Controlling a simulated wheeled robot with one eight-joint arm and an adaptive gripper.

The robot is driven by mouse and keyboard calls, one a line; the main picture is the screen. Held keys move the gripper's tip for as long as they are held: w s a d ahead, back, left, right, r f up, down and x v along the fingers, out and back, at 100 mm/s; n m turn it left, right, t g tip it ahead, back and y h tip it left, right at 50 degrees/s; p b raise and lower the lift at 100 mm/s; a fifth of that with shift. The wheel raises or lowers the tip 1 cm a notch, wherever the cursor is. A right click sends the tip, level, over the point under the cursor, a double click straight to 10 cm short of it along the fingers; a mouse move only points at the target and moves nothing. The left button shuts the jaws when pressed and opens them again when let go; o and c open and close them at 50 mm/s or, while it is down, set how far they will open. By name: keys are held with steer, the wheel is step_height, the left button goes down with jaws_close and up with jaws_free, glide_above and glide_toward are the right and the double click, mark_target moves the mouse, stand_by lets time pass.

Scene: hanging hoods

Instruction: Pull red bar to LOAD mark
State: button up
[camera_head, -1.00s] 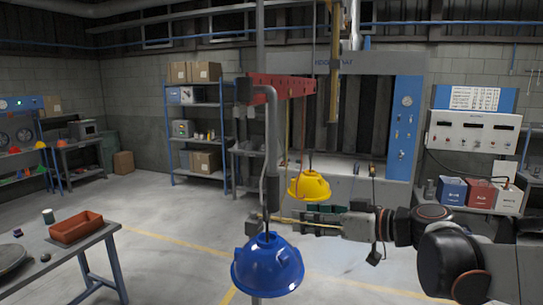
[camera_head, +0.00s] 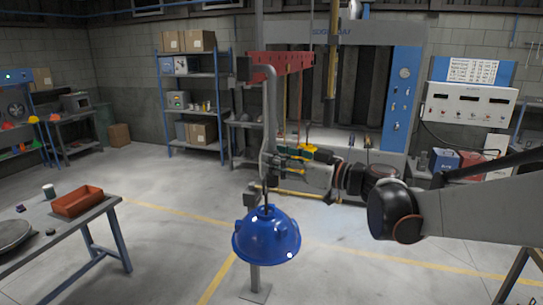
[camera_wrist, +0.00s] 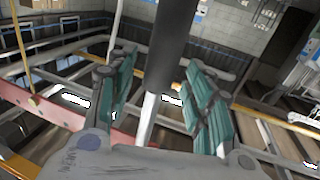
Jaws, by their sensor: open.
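The red bar (camera_head: 290,62) is an overhead beam with holes along it, above and behind my gripper. A red beam also crosses the left of the wrist view (camera_wrist: 45,108). My gripper (camera_head: 279,160) is open close to the pipe's lower part. In the wrist view, its green-padded fingers (camera_wrist: 165,105) stand apart on either side of a dark cylinder (camera_wrist: 172,45), with gaps visible. I cannot tell whether the cylinder lies between the pads in depth. No LOAD mark is readable.
A blue hood (camera_head: 266,238) hangs below my gripper. A yellow hood (camera_head: 309,151) is mostly hidden behind the gripper. A workbench with a red-brown tray (camera_head: 78,201) stands at left. Shelves (camera_head: 195,100) and a booth (camera_head: 345,100) are behind. Floor between is clear.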

steer(key=shift+x, duration=1.05)
jaws_close()
